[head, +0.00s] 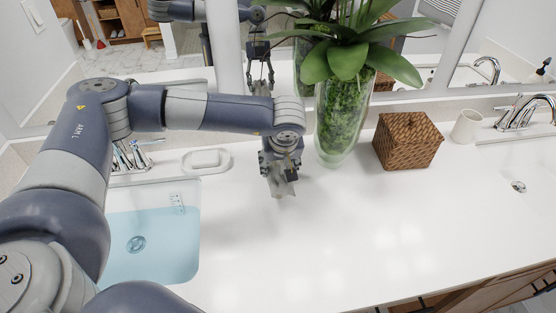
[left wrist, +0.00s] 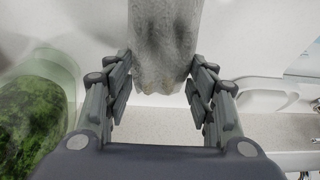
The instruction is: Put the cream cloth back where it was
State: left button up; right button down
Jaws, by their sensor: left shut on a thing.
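My left gripper (head: 280,172) is over the white counter (head: 330,240), between the soap dish and the glass vase, pointing down. It is shut on the cream cloth (head: 284,188), which looks greyish and hangs below the fingers in the head view. Whether its lower edge touches the counter I cannot tell. In the left wrist view the cloth (left wrist: 163,45) sticks out from between the fingers of my left gripper (left wrist: 160,85). My right gripper is not in view.
A glass vase (head: 336,125) with a green plant stands close right of my left gripper. Farther right are a wicker box (head: 408,142) and a white cup (head: 467,126). A soap dish (head: 206,160) and a sink (head: 150,240) are at left. A mirror runs behind. The front-middle counter is clear.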

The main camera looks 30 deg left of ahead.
aim_at(278, 165)
pick_arm(q)
jog(key=shift+w+a+f+p, duration=0.1)
jog(key=shift+w+a+p, duration=0.1)
jog(key=shift+w+a, duration=0.4)
jog(key=shift+w+a+p, duration=0.15)
jog(key=shift+w+a, duration=0.1)
jog(key=shift+w, duration=0.5)
notch_tip(278, 165, down, 3)
jog(key=shift+f+p, duration=0.1)
jog(key=shift+p, duration=0.65)
jog(key=shift+w+f, duration=0.1)
jog(key=shift+f, duration=0.1)
jog(key=shift+f+b, duration=0.25)
jog(key=shift+b, duration=0.05)
jog(key=o, duration=0.9)
jog(key=shift+r, duration=0.1)
jog(key=shift+o, duration=0.2)
jog(key=shift+r, duration=0.1)
